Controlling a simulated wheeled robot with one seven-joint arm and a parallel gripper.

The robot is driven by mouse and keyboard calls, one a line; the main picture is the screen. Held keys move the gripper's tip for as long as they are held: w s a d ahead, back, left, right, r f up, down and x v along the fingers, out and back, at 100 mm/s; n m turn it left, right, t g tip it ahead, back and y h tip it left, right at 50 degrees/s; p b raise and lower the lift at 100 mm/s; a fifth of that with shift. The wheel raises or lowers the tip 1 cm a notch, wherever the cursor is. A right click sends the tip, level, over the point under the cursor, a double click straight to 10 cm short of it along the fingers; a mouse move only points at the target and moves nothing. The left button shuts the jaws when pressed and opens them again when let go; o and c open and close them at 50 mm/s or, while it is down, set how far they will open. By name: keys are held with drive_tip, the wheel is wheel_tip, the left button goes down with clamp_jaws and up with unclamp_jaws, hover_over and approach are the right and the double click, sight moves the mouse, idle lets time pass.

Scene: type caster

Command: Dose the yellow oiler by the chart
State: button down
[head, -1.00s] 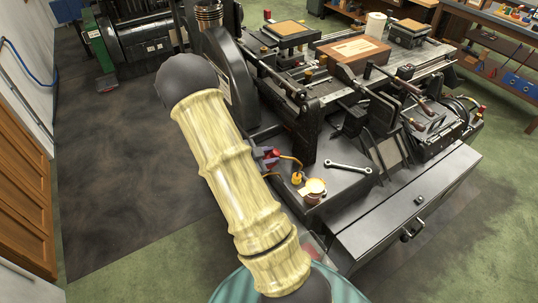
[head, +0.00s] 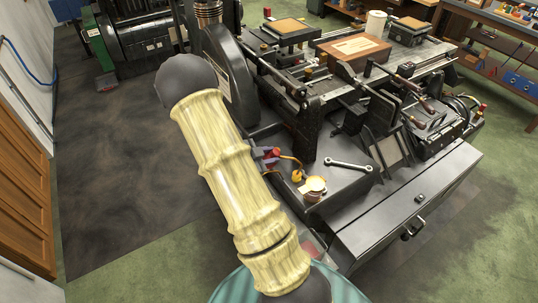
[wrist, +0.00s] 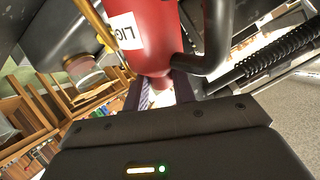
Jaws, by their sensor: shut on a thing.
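My gripper (wrist: 165,90) is shut on a red can (wrist: 150,35) with a white label, partly readable as "LIG", and a black handle. In the head view my arm hides most of the gripper; a bit of the red can (head: 272,153) shows beside it. A small yellow oiler (head: 297,176) with a curved spout stands on the dark bench top, just below and right of the red can. I cannot tell whether the two touch. Whether anything flows is too small to tell.
A round tin with a cream top (head: 314,188) stands close to the yellow oiler. A wrench (head: 348,165) lies behind it to the right. A dark machine (head: 305,125) rises behind the bench top. A grey drawer cabinet (head: 400,205) is in front.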

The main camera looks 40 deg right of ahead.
drive_tip(key=shift+f, duration=0.2)
drive_tip(key=shift+r, duration=0.1)
drive_tip(key=shift+r+p, duration=0.85)
drive_tip(key=shift+r, duration=0.2)
drive_tip(key=shift+r, duration=0.1)
wheel_tip(320, 180, up, 5)
drive_tip(key=p, duration=0.4)
idle(0.6)
